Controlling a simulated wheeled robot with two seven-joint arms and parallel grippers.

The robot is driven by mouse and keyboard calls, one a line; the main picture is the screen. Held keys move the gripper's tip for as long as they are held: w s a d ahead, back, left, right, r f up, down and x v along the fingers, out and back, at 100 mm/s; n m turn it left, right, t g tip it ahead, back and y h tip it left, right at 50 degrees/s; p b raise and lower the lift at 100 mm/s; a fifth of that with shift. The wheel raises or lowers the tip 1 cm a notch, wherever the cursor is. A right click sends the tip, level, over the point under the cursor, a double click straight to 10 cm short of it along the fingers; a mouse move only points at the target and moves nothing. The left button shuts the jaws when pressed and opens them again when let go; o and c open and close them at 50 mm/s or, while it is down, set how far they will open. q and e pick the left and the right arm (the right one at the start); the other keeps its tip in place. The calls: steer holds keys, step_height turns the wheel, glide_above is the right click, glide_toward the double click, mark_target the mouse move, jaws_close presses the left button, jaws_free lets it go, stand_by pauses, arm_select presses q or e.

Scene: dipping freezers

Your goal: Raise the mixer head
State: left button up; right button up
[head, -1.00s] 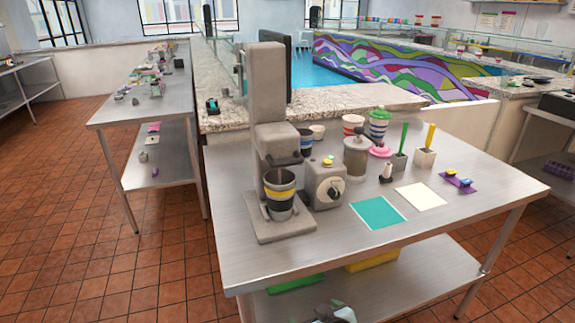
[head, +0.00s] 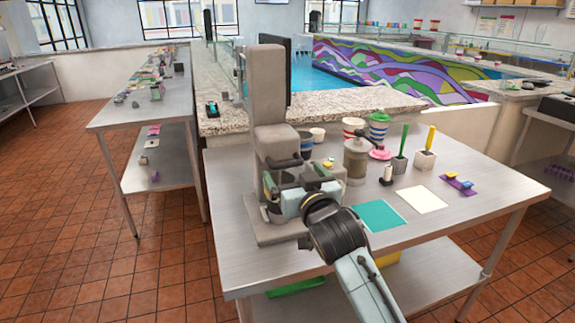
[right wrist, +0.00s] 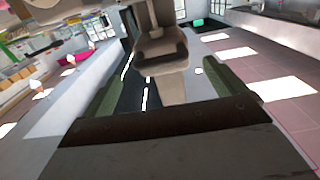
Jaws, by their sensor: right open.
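The mixer is a grey machine with a tall column (head: 266,90) on the steel table. Its mixer head (head: 279,140) juts out low on the column, and also shows in the right wrist view (right wrist: 162,48). My right gripper (head: 298,183) is in front of the mixer, just below the head in the picture. Its green-padded fingers are apart, with the mixer head between and beyond them in the right wrist view. I cannot tell whether they touch it. The gripper hides most of the cup area and the grey control box beside it. My left gripper is out of view.
Right of the mixer stand a grey lidded canister (head: 357,160), striped cups and holders with a green (head: 404,138) and a yellow stick. A teal mat (head: 380,215) and a white mat (head: 421,199) lie flat. The table's front left is clear.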

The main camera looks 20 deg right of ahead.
mark_target(288, 166)
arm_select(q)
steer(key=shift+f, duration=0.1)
arm_select(e)
steer(key=shift+w+a, duration=0.15)
steer(key=shift+w, duration=2.5)
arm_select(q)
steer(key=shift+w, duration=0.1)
